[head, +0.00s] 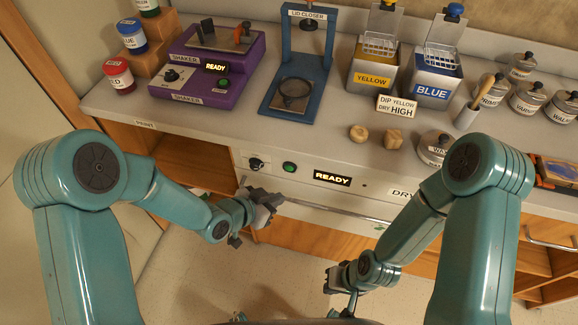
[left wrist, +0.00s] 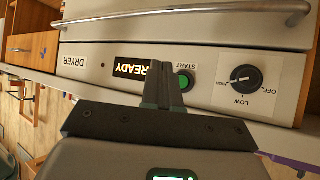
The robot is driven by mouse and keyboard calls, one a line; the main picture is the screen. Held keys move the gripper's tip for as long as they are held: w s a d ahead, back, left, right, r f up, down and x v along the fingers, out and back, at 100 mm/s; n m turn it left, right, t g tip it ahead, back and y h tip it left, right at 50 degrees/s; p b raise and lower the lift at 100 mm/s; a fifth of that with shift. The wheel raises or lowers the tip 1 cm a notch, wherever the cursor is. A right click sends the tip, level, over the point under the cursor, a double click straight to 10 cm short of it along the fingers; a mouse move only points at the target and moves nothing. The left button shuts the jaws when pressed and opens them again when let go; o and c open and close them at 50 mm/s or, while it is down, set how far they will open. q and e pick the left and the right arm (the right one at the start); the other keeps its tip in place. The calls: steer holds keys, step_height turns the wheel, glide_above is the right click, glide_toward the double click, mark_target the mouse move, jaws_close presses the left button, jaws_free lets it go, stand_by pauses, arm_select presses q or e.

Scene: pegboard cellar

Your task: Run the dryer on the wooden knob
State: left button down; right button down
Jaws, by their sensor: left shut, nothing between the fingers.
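The dryer's front panel (head: 290,178) carries a dial (head: 256,163), a green start button (head: 289,167) and a lit READY display (head: 332,178). The left wrist view shows them upside down: dial (left wrist: 245,75) with OFF and LOW marks, button (left wrist: 185,80), display (left wrist: 146,68). My left gripper (head: 268,208) is shut and empty, in front of the panel below the button. Its fingertips (left wrist: 162,68) overlap the panel between button and display. Two small wooden pieces (head: 358,132) (head: 393,138) lie on the counter. My right gripper (head: 345,285) hangs low; its jaws are unclear.
A long handle bar (head: 330,213) runs below the panel. A sign (head: 397,106) reads DIP YELLOW DRY HIGH. Yellow (head: 374,72) and blue (head: 432,80) dip tanks, a lid closer (head: 270,100) and a purple shaker (head: 210,70) stand on the counter. Several jars stand right.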

mark_target(289, 168)
arm_select(q)
steer(key=w+d, duration=0.2)
steer(key=w, duration=0.4)
steer(key=shift+p, duration=0.4)
steer(key=shift+w, duration=0.1)
stand_by(1.6)
steer(key=shift+w+d, duration=0.15)
steer(key=shift+w, duration=0.15)
steer(key=shift+w+d, duration=0.1)
steer(key=shift+w, duration=0.35)
stand_by(0.7)
steer(key=shift+s, duration=0.15)
steer(key=shift+s+a+b, duration=0.25)
steer(key=shift+s+b, duration=0.35)
steer(key=shift+s, duration=0.1)
